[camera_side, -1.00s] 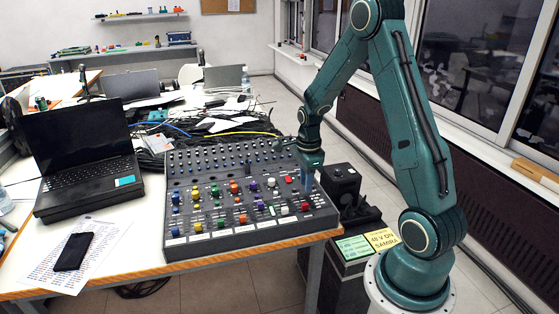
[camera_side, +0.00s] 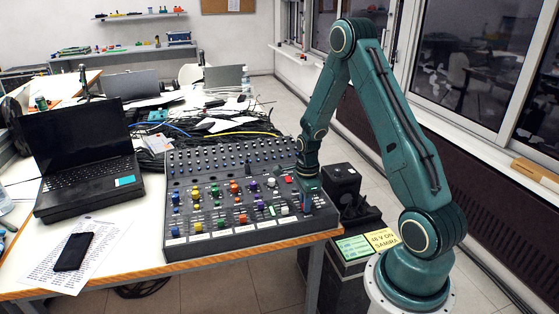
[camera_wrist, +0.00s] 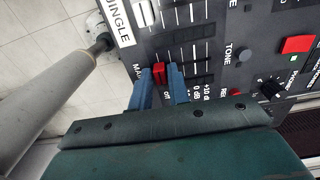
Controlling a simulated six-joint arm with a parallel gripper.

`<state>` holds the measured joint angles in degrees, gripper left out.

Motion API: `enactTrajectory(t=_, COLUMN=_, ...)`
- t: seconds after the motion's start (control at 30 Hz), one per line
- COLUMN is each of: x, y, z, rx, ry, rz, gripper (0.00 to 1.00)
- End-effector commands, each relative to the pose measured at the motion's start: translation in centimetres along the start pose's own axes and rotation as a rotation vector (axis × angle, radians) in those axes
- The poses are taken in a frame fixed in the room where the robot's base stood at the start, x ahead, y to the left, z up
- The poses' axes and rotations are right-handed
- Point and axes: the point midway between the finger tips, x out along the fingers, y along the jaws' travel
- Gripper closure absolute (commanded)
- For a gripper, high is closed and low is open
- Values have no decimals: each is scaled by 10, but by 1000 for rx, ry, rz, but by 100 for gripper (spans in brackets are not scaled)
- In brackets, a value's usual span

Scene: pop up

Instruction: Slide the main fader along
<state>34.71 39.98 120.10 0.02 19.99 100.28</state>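The main fader's red cap (camera_wrist: 159,75) sits in its slot beside the "MA…" lettering on the mixing console (camera_side: 250,240). In the side view the cap is hidden behind my gripper (camera_side: 306,207), which is low over the console's front right corner. In the wrist view my gripper (camera_wrist: 160,80) has its two blue fingers on either side of the red cap, pointing down at the panel. The fingers look apart, with the cap between them. I cannot tell whether either finger touches it.
A red button (camera_wrist: 298,44) and a black knob (camera_wrist: 271,87) lie to the right. A laptop (camera_side: 85,165) and phone (camera_side: 73,251) are on the table's left. A black box (camera_side: 341,180) stands off the table's right edge.

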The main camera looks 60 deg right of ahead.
Motion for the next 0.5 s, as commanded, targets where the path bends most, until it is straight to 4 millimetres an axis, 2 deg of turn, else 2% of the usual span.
enactTrajectory(t=0.03, x=-1, y=0, z=0, rx=0, ry=0, rz=-2, gripper=92)
enactTrajectory(t=0.07, x=-1, y=0, z=0, rx=0, ry=0, rz=-2, gripper=98)
enactTrajectory(t=0.1, x=-1, y=0, z=0, rx=0, ry=0, rz=-2, gripper=100)
enactTrajectory(t=0.5, x=-2, y=-9, z=0, rx=0, ry=-1, rz=-5, gripper=100)
